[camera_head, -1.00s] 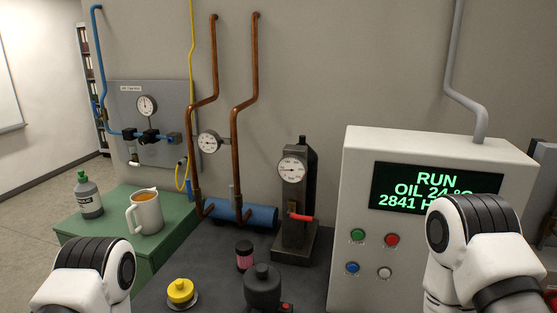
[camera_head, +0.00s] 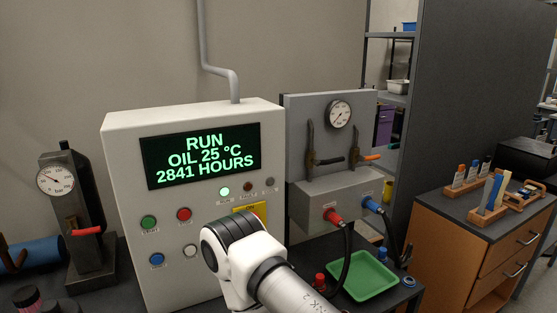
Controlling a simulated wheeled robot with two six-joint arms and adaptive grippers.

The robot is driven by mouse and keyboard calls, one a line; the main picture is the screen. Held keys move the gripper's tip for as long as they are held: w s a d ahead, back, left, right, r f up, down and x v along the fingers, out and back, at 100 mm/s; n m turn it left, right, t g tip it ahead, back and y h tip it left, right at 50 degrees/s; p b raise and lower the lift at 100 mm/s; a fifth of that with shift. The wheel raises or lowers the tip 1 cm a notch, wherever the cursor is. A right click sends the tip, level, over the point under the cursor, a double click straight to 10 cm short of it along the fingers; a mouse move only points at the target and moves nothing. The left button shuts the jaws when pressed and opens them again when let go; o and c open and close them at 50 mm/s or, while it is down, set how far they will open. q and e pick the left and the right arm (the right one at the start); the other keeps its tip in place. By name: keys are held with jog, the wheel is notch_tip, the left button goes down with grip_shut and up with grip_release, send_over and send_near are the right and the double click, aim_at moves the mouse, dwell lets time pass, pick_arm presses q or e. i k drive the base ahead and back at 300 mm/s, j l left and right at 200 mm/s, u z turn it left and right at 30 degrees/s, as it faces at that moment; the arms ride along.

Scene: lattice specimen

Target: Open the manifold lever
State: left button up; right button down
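A grey manifold block (camera_head: 312,203) sits below a grey back panel (camera_head: 297,112) with a round gauge (camera_head: 340,114). Two valves stand on the block in front of the panel, a left valve (camera_head: 311,150) and a right valve (camera_head: 355,150). The right valve has an orange-red lever (camera_head: 371,157) pointing right; the left one has a brownish lever (camera_head: 327,161). I cannot tell which one the task means. A red fitting (camera_head: 332,215) and a blue fitting (camera_head: 372,203) carry black hoses. Only a white and grey part of my arm shows, in front of the control cabinet; neither gripper is in view.
The white control cabinet (camera_head: 122,180) stands left of the manifold, its screen (camera_head: 200,155) reading RUN. A green tray (camera_head: 362,276) lies on the dark bench below the manifold. A gauge stand with a red handle (camera_head: 88,231) is far left. A wooden cabinet (camera_head: 470,240) stands right.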

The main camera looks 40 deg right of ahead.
aim_at(316, 162)
jog(key=z, duration=1.7)
